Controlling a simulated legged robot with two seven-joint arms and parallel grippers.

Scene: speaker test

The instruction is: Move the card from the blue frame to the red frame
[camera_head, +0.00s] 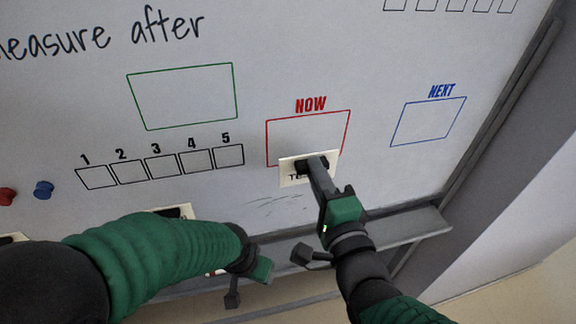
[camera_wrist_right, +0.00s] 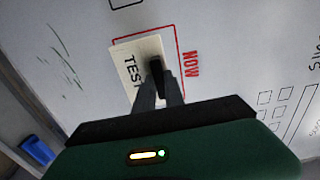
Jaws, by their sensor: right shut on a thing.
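The white card (camera_head: 288,175) with black lettering is in my right gripper (camera_head: 318,166), which is shut on it. The card overlaps the lower edge of the red frame (camera_head: 305,132) marked NOW. In the right wrist view, the card (camera_wrist_right: 125,60) shows "TEST" and lies across one side of the red frame, with the gripper fingers (camera_wrist_right: 157,72) over it. I cannot tell whether it touches the board. The blue frame (camera_head: 428,120) marked NEXT is empty. My left gripper (camera_head: 262,269) is low in the head view, near the ledge; its fingers are unclear.
The whiteboard (camera_head: 70,110) also bears a green frame (camera_head: 182,97) and a row of numbered boxes (camera_head: 160,167). Red (camera_head: 7,197) and blue (camera_head: 43,189) magnets sit at the left. A grey ledge (camera_head: 405,226) runs along the bottom. A blue object (camera_wrist_right: 37,150) shows in the wrist view.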

